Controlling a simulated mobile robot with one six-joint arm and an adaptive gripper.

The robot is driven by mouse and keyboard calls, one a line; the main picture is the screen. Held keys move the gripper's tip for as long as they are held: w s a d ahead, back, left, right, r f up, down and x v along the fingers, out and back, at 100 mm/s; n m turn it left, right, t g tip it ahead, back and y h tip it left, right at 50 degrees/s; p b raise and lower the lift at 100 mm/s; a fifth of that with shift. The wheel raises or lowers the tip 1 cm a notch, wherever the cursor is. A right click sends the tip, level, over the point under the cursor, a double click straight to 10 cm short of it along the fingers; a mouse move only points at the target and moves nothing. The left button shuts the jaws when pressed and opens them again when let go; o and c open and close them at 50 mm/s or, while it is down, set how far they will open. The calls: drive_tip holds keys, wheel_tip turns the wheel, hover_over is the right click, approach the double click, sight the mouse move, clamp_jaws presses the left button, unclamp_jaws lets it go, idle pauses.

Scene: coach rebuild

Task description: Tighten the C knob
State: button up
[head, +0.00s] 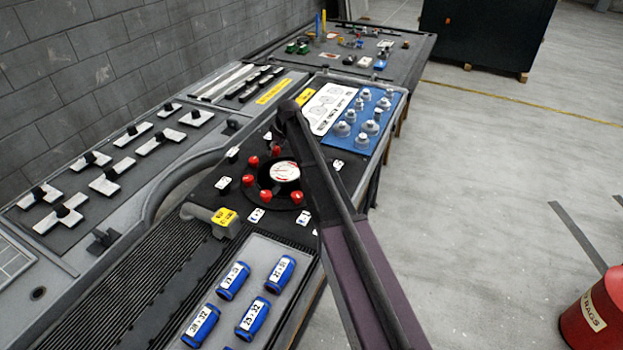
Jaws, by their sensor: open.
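Several red knobs stand in a ring around a round white gauge (286,171) on a dark panel in the middle of the head view. One red knob (253,161) is at the upper left of the gauge, another red knob (266,196) at its lower left, and another red knob (297,198) below it. Small white tags, such as one tag (256,215), lie around the ring. Their letters are too small to read, so I cannot tell which knob is C. The right side of the ring is partly hidden by a long dark bar. My gripper is not in view.
The long bar (345,215) with a purple side crosses the panel's right side. Blue labelled cylinders (234,280) lie in a grey tray (281,318) in front. A blue board (358,148) with pale knobs is behind. A red bin (598,318) stands right; the floor between is mostly clear.

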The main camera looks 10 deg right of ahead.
drive_tip(key=shift+n+y, duration=0.3)
drive_tip(key=shift+n, duration=0.6)
drive_tip(key=shift+s+d+r+p, duration=0.1)
drive_tip(key=shift+r+p, duration=0.3)
drive_tip(key=shift+r, duration=0.05)
drive_tip(key=p+v, duration=1.3)
drive_tip(key=v, duration=0.1)
drive_tip(key=s+d+f+m+g+h+b, duration=0.1)
drive_tip(key=s+f+m, duration=0.1)
drive_tip(key=s, duration=1)
drive_tip(key=s+f+m+g+h+b, duration=0.1)
drive_tip(key=s+m, duration=0.4)
drive_tip(key=s, duration=0.8)
drive_tip(key=shift+s+d+f+h+b, duration=0.3)
drive_tip(key=shift+d+f+b, duration=0.1)
drive_tip(key=shift+f+b, duration=0.15)
drive_tip(key=s+d+m+g+h, duration=0.1)
drive_tip(key=s+m, duration=0.2)
drive_tip(key=s, duration=0.7)
drive_tip(key=shift+d, duration=0.1)
